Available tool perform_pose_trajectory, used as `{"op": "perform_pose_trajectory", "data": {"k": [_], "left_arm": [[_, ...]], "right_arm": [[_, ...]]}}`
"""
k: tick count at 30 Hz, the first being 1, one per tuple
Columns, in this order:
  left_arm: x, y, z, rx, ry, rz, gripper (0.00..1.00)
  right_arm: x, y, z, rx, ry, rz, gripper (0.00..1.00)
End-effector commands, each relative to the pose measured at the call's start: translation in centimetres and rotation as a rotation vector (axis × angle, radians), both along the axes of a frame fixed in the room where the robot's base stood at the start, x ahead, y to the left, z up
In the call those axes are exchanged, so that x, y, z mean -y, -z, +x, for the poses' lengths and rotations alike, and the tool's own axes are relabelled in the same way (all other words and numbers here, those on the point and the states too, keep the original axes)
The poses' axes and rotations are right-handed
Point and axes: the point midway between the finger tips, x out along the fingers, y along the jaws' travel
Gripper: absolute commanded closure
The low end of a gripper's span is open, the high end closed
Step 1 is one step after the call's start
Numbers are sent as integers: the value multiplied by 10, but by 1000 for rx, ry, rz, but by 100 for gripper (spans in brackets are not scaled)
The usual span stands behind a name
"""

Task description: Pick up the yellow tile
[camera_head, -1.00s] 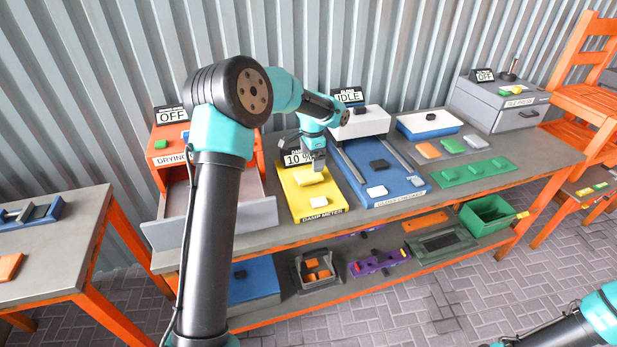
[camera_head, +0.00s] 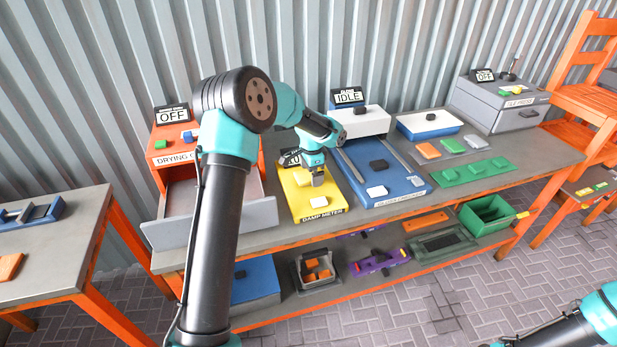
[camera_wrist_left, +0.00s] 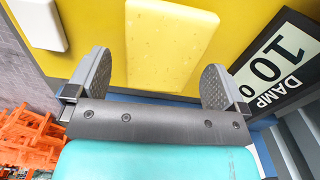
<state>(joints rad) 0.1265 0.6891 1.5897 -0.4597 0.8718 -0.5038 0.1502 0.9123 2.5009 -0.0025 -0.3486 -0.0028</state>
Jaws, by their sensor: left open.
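The pale yellow tile (camera_head: 302,178) lies on the brighter yellow damp meter plate (camera_head: 315,205), partly hidden by my left gripper in the head view. In the left wrist view the tile (camera_wrist_left: 168,45) shows as a rounded slab on the plate (camera_wrist_left: 245,25). My left gripper (camera_head: 317,180) points down over it, open and empty. In the left wrist view its two fingers (camera_wrist_left: 157,68) stand apart, one to each side of the tile's near end. I cannot tell how high above the plate the fingertips are. My right gripper is out of view.
The damp meter's display (camera_wrist_left: 275,65) stands close beside the gripper.

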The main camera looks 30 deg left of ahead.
Motion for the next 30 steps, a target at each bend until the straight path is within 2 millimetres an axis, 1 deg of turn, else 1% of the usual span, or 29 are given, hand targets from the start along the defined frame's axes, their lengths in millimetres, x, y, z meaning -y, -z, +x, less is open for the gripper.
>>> {"op": "perform_pose_trajectory", "data": {"k": [13, 30], "left_arm": [[0, 0, 0, 0, 0, 0, 1], [0, 0, 0, 0, 0, 0, 56]], "right_arm": [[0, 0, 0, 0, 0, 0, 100], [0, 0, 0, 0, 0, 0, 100]]}}
